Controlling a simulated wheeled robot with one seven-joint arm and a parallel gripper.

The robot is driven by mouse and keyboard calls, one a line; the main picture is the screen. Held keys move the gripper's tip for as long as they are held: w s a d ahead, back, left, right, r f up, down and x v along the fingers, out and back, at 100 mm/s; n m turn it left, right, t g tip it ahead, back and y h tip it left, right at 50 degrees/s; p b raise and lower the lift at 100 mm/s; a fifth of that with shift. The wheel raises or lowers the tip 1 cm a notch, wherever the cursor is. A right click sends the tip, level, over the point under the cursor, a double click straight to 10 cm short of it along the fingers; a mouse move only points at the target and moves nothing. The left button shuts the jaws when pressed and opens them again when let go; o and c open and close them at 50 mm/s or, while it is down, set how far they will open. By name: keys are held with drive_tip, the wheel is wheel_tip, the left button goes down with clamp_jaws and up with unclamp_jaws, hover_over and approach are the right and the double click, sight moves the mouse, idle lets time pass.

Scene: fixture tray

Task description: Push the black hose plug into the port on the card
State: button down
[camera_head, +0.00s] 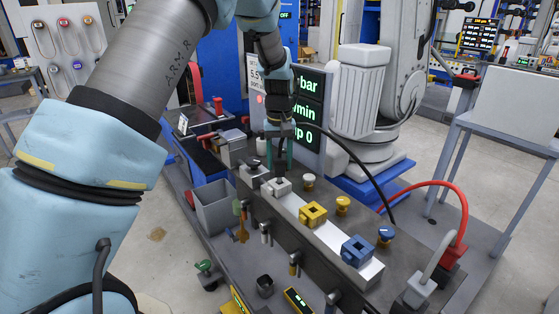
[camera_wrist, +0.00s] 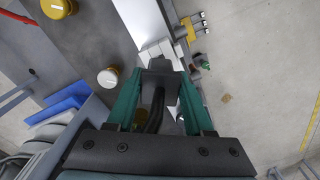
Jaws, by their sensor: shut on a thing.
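My gripper (camera_head: 279,167) is low over the far end of the white card (camera_head: 331,236) in the head view. In the wrist view its teal fingers (camera_wrist: 160,80) are closed on the black hose plug (camera_wrist: 159,68), with the black hose running back between them. The plug is hidden by the fingers in the head view. A whitish port block (camera_head: 278,187) on the card is just below and in front of the fingertips. Yellow (camera_head: 313,214) and blue (camera_head: 357,251) port blocks sit nearer along the card. I cannot tell whether the plug touches a port.
White (camera_head: 308,180), yellow (camera_head: 342,204) and blue (camera_head: 385,233) knobs line the right of the card. The black hose (camera_head: 358,163) arcs to the right. Red (camera_head: 449,192) and grey hoses rise at the front right. A grey bin (camera_head: 213,207) is at left.

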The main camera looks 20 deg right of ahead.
drive_tip(key=shift+f+b, duration=0.55)
drive_tip(key=shift+f, duration=0.7)
idle(0.8)
drive_tip(key=shift+c, duration=1)
unclamp_jaws()
wheel_tip(320, 180, up, 11)
drive_tip(key=shift+f+b, duration=0.2)
drive_tip(key=shift+b, duration=0.95)
drive_tip(key=shift+a+r, duration=0.15)
drive_tip(key=a+f+n, duration=0.2)
drive_tip(key=a, duration=2)
drive_tip(key=s+a+f+t, duration=0.1)
drive_tip(key=s+a+f, duration=0.2)
drive_tip(key=s+a, duration=0.8)
drive_tip(key=a, duration=0.3)
drive_tip(key=shift+a+f+n+t, duration=0.2)
drive_tip(key=shift+n+t, duration=0.1)
